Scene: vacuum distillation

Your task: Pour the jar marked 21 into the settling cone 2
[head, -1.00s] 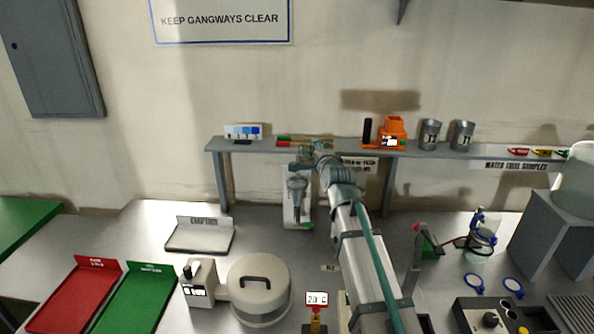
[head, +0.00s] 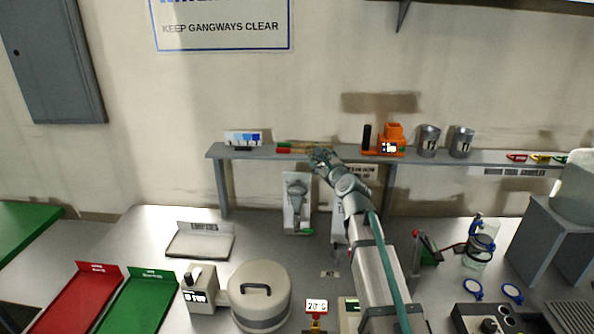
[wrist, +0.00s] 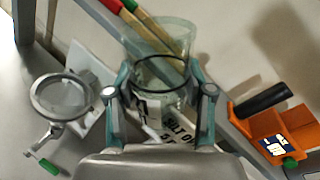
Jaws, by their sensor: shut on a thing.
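My gripper (wrist: 158,88) is shut on a clear glass jar (wrist: 160,65), its two teal fingers on either side of it. The jar has a dark ring and a partly visible label whose number I cannot read. In the head view my gripper (head: 322,158) is in front of the shelf, and the jar is not clearly visible there. A settling cone (wrist: 66,98) with a round rim and a green-tipped tap stands left of the jar in the wrist view. It also shows on a white backboard in the head view (head: 297,190). A second backboard (head: 338,218) is mostly behind my arm; I cannot read cone numbers.
The shelf (head: 225,152) carries colored markers (head: 300,147), an orange device (head: 391,142) and two metal cups (head: 429,140). A round lidded machine (head: 260,295) and red and green trays (head: 135,300) are front left. A glass vessel (head: 478,250) stands at right.

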